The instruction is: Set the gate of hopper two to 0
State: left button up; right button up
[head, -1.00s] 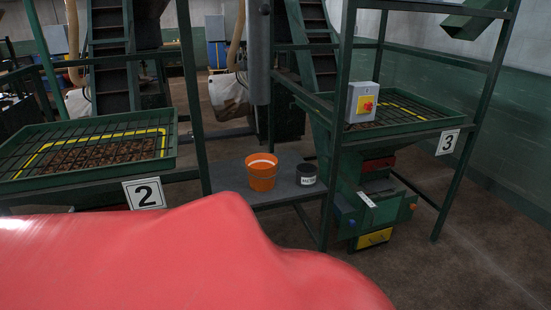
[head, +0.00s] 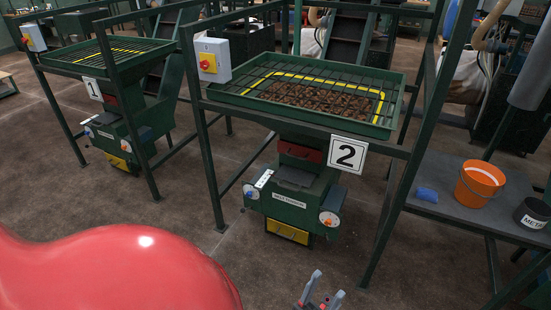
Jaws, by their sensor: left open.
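The scale figures cannot be read. My left gripper (head: 322,288) is at the bottom edge, open and empty, nearer than the feeder box and apart from it. My right gripper is not in view.
Hopper one (head: 110,50) stands at left with a similar box. A switch box (head: 212,61) is on hopper two's frame. Green posts flank the feeder. The right shelf (head: 440,170) holds an orange bucket (head: 480,184), a dark can (head: 532,213) and a blue object (head: 427,195). Floor in front is partly clear.

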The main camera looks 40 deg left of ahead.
aim_at(301, 177)
jog(key=u, duration=1.25)
jog(key=i+j, duration=0.15)
jog(key=i, duration=0.45)
jog(key=i+j, duration=0.1)
jog(key=i, duration=0.45)
